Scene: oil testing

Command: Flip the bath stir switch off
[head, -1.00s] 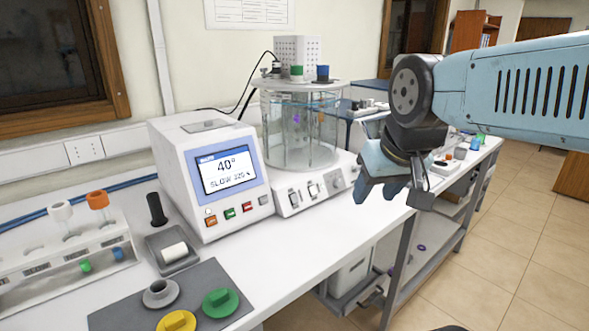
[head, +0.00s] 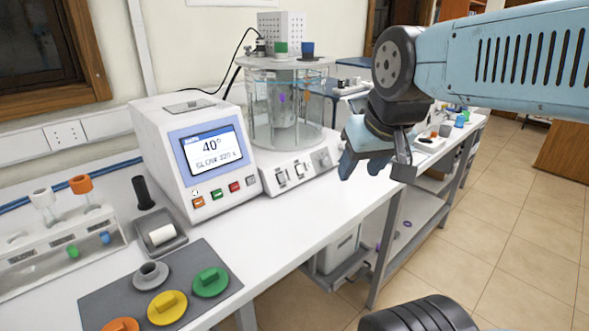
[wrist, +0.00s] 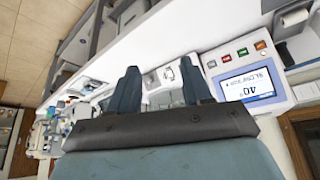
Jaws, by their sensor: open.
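The bath is a clear glass cylinder (head: 287,118) on a white base (head: 262,185). The base's sloped front carries two small switches, one on the left (head: 281,178) and one in the middle (head: 299,170), and a round knob (head: 324,158) on the right. I cannot tell which one is the stir switch or how it is set. My gripper (head: 352,172) is open and empty, right of the base and in front of it, apart from the panel. In the wrist view, my fingers (wrist: 160,82) point toward the panel, and a control (wrist: 168,74) shows between them.
A white unit with a screen (head: 212,150) reading 40° stands left of the bath. A grey mat (head: 95,300) with coloured caps and a tube rack (head: 60,245) lie further left. The white bench top (head: 300,220) is clear before the bath. Floor is open at right.

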